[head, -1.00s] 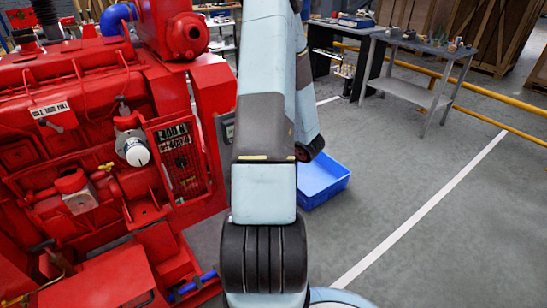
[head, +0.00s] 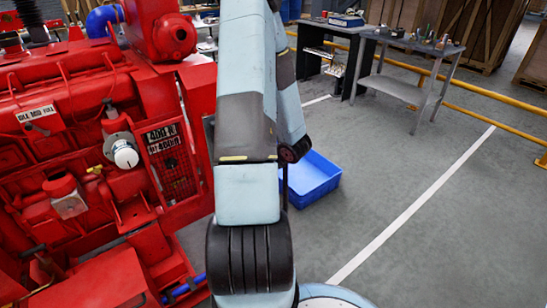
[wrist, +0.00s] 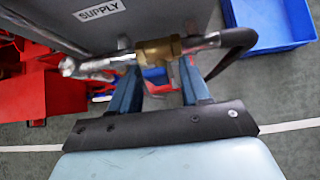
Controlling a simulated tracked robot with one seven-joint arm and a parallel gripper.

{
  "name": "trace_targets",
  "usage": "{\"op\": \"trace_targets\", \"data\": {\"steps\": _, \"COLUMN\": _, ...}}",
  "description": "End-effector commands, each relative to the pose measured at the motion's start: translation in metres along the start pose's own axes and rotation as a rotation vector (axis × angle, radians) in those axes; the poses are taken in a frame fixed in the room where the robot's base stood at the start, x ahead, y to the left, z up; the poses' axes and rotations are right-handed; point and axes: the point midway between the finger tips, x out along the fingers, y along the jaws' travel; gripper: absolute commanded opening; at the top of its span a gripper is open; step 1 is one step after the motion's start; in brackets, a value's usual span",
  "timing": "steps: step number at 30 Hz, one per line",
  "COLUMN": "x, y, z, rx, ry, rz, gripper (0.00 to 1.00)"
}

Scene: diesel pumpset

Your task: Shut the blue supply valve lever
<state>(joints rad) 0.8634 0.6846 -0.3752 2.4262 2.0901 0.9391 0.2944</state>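In the wrist view a brass valve body (wrist: 158,51) sits under a grey box (wrist: 150,18) with a SUPPLY label. A silver fitting joins it on the left and a black hose on the right. A small blue patch (wrist: 155,75) shows just below the brass; I cannot tell whether it is the lever or something behind. My gripper (wrist: 155,70) has its two dark blue fingers apart, one on each side of this spot, with the tips close to the valve. Contact cannot be made out. In the head view my arm hides the gripper and the valve.
The red engine (head: 95,150) fills the left side of the head view. A blue crate (head: 315,180) lies on the floor behind my arm and also shows in the wrist view (wrist: 268,25). A workbench (head: 410,88) and yellow rail stand farther back. The floor at right is clear.

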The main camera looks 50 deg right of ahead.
Motion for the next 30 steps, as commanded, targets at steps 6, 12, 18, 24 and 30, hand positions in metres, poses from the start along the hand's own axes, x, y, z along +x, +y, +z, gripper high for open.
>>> {"op": "trace_targets", "data": {"steps": 6, "x": -0.002, "y": 0.000, "z": 0.002, "rx": -0.002, "ry": -0.003, "rz": 0.001, "gripper": 0.47}}
{"op": "trace_targets", "data": {"steps": 12, "x": -0.022, "y": -0.001, "z": 0.001, "rx": -0.001, "ry": -0.004, "rz": -0.002, "gripper": 0.47}}
{"op": "trace_targets", "data": {"steps": 18, "x": -0.057, "y": -0.002, "z": 0.001, "rx": 0.000, "ry": -0.005, "rz": -0.002, "gripper": 0.47}}
{"op": "trace_targets", "data": {"steps": 24, "x": -0.090, "y": -0.002, "z": -0.001, "rx": 0.001, "ry": -0.005, "rz": -0.003, "gripper": 0.47}}
{"op": "trace_targets", "data": {"steps": 30, "x": -0.118, "y": -0.002, "z": -0.002, "rx": 0.001, "ry": -0.004, "rz": -0.003, "gripper": 0.47}}
